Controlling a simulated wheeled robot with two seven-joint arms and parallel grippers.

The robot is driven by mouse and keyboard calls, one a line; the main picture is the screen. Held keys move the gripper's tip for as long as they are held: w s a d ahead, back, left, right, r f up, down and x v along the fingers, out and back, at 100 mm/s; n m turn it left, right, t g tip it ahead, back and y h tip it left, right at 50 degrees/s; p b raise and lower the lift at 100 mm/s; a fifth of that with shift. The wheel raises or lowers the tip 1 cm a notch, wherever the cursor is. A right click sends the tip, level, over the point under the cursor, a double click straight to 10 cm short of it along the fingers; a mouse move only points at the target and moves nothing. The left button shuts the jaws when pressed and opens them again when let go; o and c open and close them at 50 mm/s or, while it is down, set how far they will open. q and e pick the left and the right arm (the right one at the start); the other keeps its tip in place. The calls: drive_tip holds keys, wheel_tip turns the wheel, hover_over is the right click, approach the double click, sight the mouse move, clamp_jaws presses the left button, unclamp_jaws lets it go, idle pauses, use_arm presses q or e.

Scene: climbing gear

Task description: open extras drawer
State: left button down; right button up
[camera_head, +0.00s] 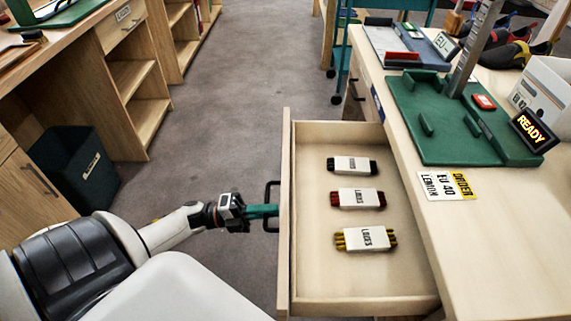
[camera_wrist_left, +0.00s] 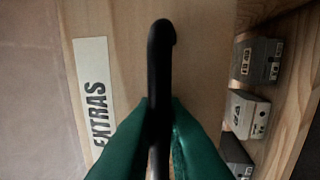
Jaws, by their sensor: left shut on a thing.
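The extras drawer (camera_head: 312,252) is pulled out from the bench at the right, and its inside shows. It holds a black lace bundle (camera_head: 352,165), a red one (camera_head: 356,198) and a yellow one (camera_head: 365,238), each with a white paper band. Its front carries a black bar handle (camera_head: 272,190). My left gripper (camera_head: 268,211) is at this handle, its green fingers shut on the bar. In the left wrist view the handle (camera_wrist_left: 160,70) runs between the green fingers (camera_wrist_left: 158,125), beside the EXTRAS label (camera_wrist_left: 95,95). My right gripper is not in view.
The bench top (camera_head: 500,250) carries a green fixture (camera_head: 450,125), a READY display (camera_head: 535,131), a white box (camera_head: 545,85) and a yellow-white label card (camera_head: 447,186). A dark bin (camera_head: 75,165) stands at the left by wooden shelving. Grey floor (camera_head: 230,100) between is clear.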

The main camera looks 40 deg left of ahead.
use_arm(q)
drive_tip(key=r+v, duration=0.1)
drive_tip(key=v, duration=0.7)
drive_tip(key=shift+a+r, duration=0.15)
drive_tip(key=shift+r, duration=0.1)
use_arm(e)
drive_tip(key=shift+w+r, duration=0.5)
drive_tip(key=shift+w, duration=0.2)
use_arm(q)
drive_tip(key=shift+s, duration=0.15)
drive_tip(key=c, duration=1.8)
unclamp_jaws()
drive_tip(key=shift+c, duration=0.2)
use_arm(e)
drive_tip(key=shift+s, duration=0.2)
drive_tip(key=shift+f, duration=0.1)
use_arm(q)
drive_tip(key=b+v, duration=0.2)
drive_tip(key=v, duration=1)
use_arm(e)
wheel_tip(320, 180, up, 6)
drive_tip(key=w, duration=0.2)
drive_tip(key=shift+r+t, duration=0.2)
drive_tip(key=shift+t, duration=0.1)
